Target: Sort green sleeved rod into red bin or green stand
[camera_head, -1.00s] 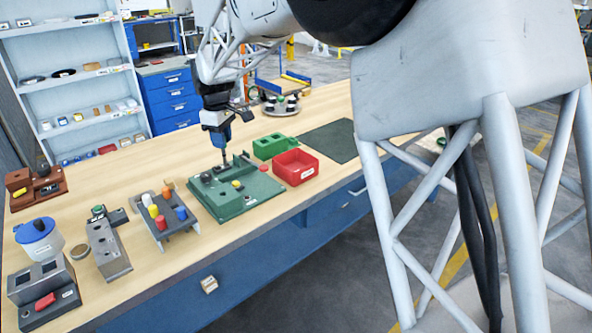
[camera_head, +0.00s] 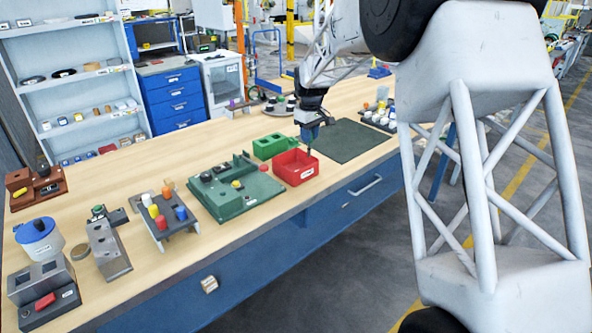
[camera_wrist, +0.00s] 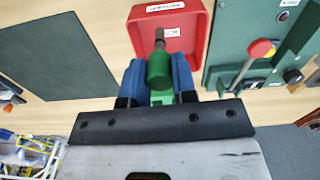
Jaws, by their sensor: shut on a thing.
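My gripper (camera_head: 308,131) is over the back right part of the red bin (camera_head: 296,180) in the head view. In the wrist view its blue fingers (camera_wrist: 161,82) are shut on the green sleeved rod (camera_wrist: 159,69). The rod's bare metal end points away from the gripper, over the red bin (camera_wrist: 197,42). The green stand (camera_head: 268,143) is behind and to the left of the bin in the head view. The rod is too small in the head view to tell its height above the bin floor.
A dark green mat (camera_head: 345,140) lies right of the bin. A green fixture board (camera_head: 235,205) with a raised block and a red-knobbed lever is to the left. A rack of coloured pegs (camera_head: 163,220) stands further left. A tray of small parts (camera_head: 378,117) is at the far right.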

